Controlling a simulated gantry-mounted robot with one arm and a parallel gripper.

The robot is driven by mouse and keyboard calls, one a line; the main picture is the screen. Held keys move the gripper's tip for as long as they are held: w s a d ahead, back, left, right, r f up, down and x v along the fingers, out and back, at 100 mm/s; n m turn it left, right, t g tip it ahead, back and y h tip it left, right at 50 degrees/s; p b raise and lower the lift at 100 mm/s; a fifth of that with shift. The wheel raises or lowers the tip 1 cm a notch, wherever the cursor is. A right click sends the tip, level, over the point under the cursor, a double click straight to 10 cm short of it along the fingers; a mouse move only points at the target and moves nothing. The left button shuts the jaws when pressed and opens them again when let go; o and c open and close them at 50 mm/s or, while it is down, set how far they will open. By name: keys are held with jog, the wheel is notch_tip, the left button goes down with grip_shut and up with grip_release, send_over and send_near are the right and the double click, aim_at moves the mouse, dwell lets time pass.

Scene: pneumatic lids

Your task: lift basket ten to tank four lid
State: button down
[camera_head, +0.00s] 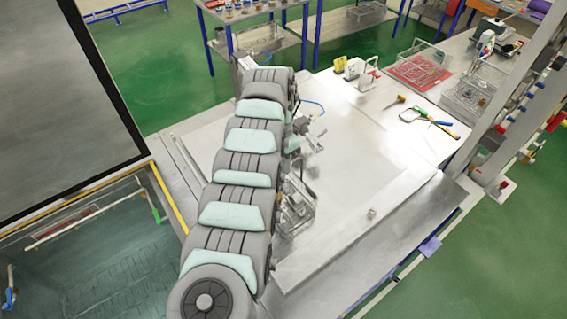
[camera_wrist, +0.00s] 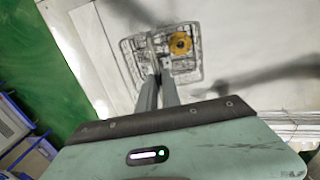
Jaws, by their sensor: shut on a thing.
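A wire basket (camera_head: 298,212) hangs or sits at the right side of my arm in the head view, partly hidden by it. In the wrist view the basket (camera_wrist: 132,62) lies beyond my fingers, with an orange round part (camera_wrist: 180,43) inside its outline. My gripper (camera_wrist: 160,72) is shut on the basket, at its near middle part; the exact grip is hard to see. In the head view my gripper is mostly hidden by the arm. No number is readable on the basket. No lid marked four can be made out.
A pale steel surface (camera_head: 370,190) lies right of my arm, mostly clear. A sunken tank (camera_head: 100,250) is at lower left, below a large dark panel (camera_head: 50,100). A red-bottomed wire basket (camera_head: 420,70), another wire basket (camera_head: 470,95) and hand tools (camera_head: 425,116) stand at upper right.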

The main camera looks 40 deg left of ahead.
jog(key=shift+f, duration=0.2)
dwell(0.5)
jog(key=c, duration=1.5)
grip_release()
jog(key=shift+o, duration=0.2)
notch_tip(320, 180, up, 11)
jog(key=a+p, duration=0.1)
jog(key=shift+w+p, duration=0.15)
jog(key=shift+p, duration=0.15)
jog(key=shift+f, duration=0.15)
